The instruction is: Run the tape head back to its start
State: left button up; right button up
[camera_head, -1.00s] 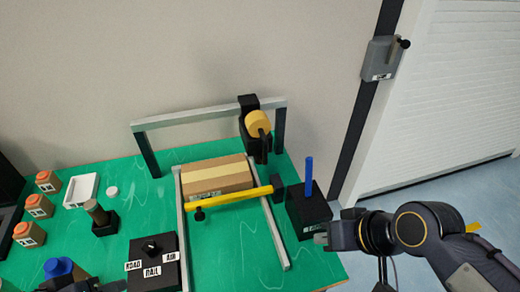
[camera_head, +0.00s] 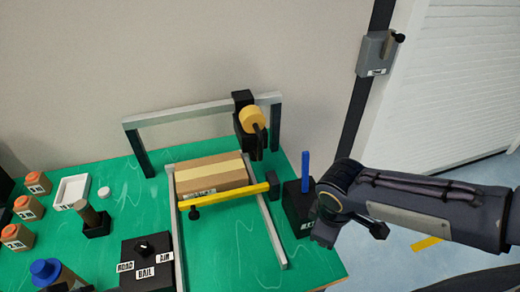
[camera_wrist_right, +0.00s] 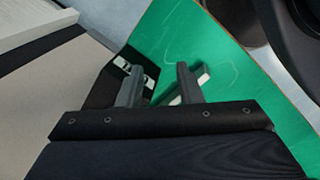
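The tape head, a black carriage with a yellow tape roll (camera_head: 252,119), sits near the right end of a grey overhead rail (camera_head: 190,116). A black handle-like part hangs below the roll. Under the rail, a cardboard box (camera_head: 211,185) with a paler strip along its top lies between two side rails. My right gripper (camera_wrist_right: 160,87) is open and empty, pointing down over the green table's right part. In the head view my right forearm and wrist mostly hide it, beside the black block with a blue post (camera_head: 306,172). My left gripper is not in view.
A yellow bar (camera_head: 228,197) crosses in front of the box. A selector box (camera_head: 147,262) with ROAD, RAIL and AIR labels stands front left. Several orange-topped blocks, a white tray (camera_head: 72,192) and a blue-topped cylinder (camera_head: 47,270) are at left.

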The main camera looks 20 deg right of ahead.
jog(key=w+n+t+h, duration=0.1)
jog(key=w+n+h, duration=0.1)
jog(key=w+n, duration=0.1)
jog(key=w+n+t+h+b, duration=0.1)
jog(key=w+n+h, duration=0.1)
jog(key=w+n, duration=0.1)
jog(key=w+f+n+t+h+b, duration=0.1)
jog(key=w+n+h, duration=0.1)
jog(key=w+n, duration=0.1)
jog(key=shift+w+a+h, duration=0.15)
jog(key=shift+w+h, duration=0.05)
jog(key=shift+h, duration=0.1)
jog(key=w+a+r+n+t+h+b, duration=0.1)
jog(key=w+a+r+n+t+h, duration=0.15)
jog(key=w+a+n+t, duration=0.2)
jog(key=n+t, duration=0.6)
jog(key=n, duration=0.1)
send_near(259, 146)
jog(key=x, duration=0.3)
jog(key=shift+y, duration=0.35)
jog(key=x, duration=0.7)
jog(key=shift+w+d+r+b, duration=0.2)
jog(key=shift+w+d+b, duration=0.1)
jog(key=shift+d, duration=0.1)
jog(key=shift+c, duration=0.4)
grip_shut()
